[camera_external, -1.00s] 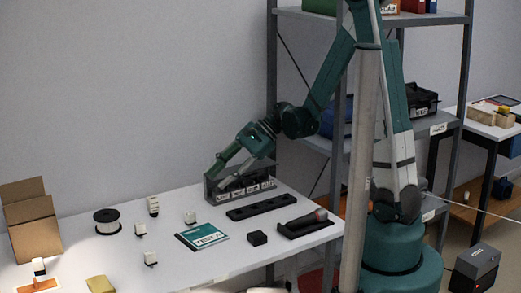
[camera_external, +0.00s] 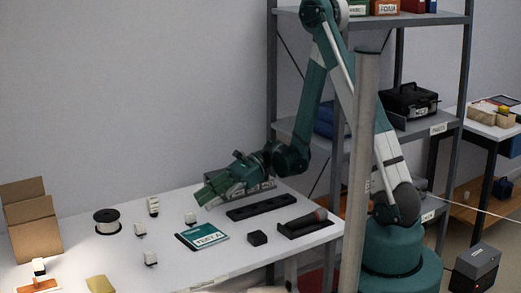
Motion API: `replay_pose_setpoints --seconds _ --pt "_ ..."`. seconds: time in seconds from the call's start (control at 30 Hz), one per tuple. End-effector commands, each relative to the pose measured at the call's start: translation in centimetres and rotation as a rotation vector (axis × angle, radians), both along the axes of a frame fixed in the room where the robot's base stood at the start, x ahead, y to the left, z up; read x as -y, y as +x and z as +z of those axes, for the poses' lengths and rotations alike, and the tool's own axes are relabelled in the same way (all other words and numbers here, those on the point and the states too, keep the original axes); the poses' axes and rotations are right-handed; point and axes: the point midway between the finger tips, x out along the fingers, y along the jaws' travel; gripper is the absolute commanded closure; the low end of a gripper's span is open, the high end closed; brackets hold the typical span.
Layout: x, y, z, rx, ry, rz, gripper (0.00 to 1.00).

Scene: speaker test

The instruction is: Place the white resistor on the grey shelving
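Several small white blocks with dark parts stand on the white table: a taller one (camera_external: 153,206), one near the book (camera_external: 190,218), and two others (camera_external: 140,229) (camera_external: 150,258). I cannot tell which is the white resistor. The grey shelving (camera_external: 420,20) stands behind the table at the right, with several levels.
A spool (camera_external: 107,221), a teal book (camera_external: 202,236), a black block (camera_external: 257,238), a long black holder (camera_external: 261,207) and a dark tool in a cradle (camera_external: 306,223) lie on the table. A cardboard box (camera_external: 32,228) stands at left. A grey pole (camera_external: 360,170) rises in front of the shelving.

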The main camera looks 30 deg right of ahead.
Motion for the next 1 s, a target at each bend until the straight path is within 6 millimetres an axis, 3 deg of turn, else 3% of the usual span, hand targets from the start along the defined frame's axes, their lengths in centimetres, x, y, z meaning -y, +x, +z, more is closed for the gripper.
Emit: replay_pose_setpoints --seconds 0.47,1.0 --pt "-0.2 -0.1 -0.2 -0.010 0.007 0.000 0.68" --pt "-2.5 -0.1 -1.2 -0.009 0.007 -0.001 0.68"
